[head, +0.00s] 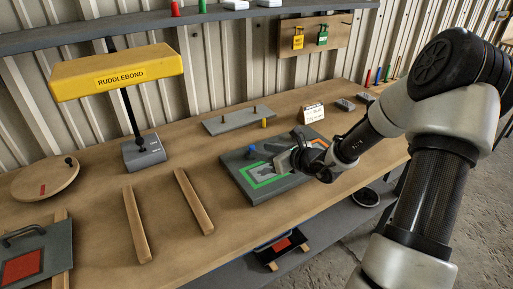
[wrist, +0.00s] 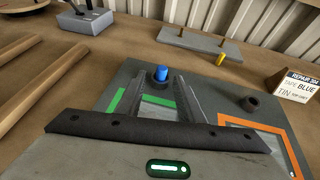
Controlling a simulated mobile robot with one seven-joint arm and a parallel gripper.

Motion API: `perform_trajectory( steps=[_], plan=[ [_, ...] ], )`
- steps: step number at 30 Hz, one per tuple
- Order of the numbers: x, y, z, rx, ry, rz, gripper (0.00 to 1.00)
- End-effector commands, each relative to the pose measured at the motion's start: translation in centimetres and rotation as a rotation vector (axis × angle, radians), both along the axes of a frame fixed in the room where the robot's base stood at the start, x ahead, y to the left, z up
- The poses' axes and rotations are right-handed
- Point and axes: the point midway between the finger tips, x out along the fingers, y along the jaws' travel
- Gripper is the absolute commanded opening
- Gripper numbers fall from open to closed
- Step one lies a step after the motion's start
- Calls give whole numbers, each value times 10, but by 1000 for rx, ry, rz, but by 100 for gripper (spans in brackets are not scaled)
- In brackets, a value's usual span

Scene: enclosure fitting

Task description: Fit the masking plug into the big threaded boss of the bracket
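A blue plug (head: 251,150) stands at the back left of a dark grey board on the bench. It also shows in the wrist view (wrist: 161,73), in line with the gap between my fingertips but beyond them. My gripper (head: 280,162) is over the board's green-outlined area, apart from the plug. In the wrist view my two fingers (wrist: 160,88) stand apart with nothing between them. A flat grey piece (head: 266,172), possibly the bracket, lies inside the green outline. My fingers partly cover it, and I cannot make out a threaded boss. A dark short cylinder (wrist: 250,103) stands farther right.
Behind the board is a grey plate (head: 238,121) with two upright pegs, and a yellow cylinder (head: 264,123) beside it. A printed card (head: 313,113) stands at the back right. Two wooden rails (head: 193,200) and a yellow-headed lamp (head: 118,75) are left. Bare bench separates rails and board.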

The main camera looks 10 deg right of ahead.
Motion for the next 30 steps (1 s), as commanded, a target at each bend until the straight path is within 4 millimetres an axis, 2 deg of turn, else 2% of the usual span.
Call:
perform_trajectory(
  steps=[6,12,26,30],
  plan=[
    [-35,-20,20,-2,-3,-4,34],
    [-50,-27,26,0,-3,-4,34],
    [-52,-28,27,-1,-5,-2,34],
    [-53,-11,43,-117,-29,107,34]
  ],
)
